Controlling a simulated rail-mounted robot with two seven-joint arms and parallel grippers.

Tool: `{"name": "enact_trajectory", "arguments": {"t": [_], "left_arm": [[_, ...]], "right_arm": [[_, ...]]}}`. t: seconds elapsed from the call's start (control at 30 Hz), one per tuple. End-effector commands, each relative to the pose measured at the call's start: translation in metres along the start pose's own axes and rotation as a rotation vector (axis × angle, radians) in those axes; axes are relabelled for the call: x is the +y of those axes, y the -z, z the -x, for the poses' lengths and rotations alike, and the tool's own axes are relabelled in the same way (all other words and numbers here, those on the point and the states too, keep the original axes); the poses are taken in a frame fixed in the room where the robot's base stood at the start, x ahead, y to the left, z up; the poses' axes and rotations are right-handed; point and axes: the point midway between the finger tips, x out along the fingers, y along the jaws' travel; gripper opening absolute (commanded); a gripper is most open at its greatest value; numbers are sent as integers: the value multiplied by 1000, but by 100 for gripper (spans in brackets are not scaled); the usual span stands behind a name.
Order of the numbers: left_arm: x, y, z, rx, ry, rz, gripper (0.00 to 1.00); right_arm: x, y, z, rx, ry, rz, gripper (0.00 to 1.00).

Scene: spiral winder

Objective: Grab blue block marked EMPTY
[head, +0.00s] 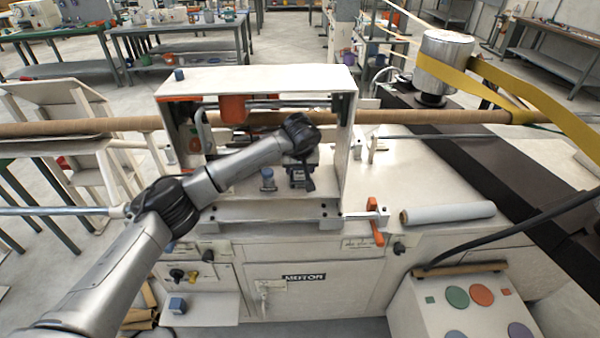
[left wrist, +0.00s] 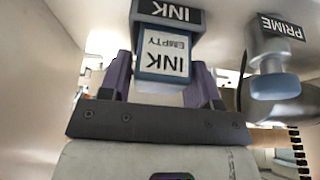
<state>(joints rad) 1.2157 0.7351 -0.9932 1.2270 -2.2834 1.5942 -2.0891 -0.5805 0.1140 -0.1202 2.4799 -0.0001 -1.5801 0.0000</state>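The blue block marked INK EMPTY (left wrist: 163,58) sits below a black INK label in the left wrist view, with its white label facing me. My left gripper (left wrist: 162,82) has its two purple fingers on either side of this block. The fingers look open, and I see no clear grip on the block. In the head view my left gripper (head: 300,178) is inside the white machine frame, pointing down, and it hides the INK block there. My right gripper is not in view.
Other small blue blocks lie on the frame's top (head: 179,75) and the lower shelf (head: 177,304).

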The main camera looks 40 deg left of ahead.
Motion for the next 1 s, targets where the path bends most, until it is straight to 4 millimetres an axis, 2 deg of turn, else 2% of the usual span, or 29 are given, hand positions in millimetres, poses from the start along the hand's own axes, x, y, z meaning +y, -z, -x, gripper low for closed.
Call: {"name": "enact_trajectory", "arguments": {"t": [0.03,0.37,0.73,0.87,1.0], "left_arm": [[0,0,0,0,0,0,52],[0,0,0,0,0,0,21],[0,3,6,1,-1,1,21],[0,8,18,3,-2,1,21],[0,17,39,3,-1,2,21]], "right_arm": [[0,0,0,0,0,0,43],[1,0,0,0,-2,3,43],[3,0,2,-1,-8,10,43],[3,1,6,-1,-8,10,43],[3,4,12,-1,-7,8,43]]}}
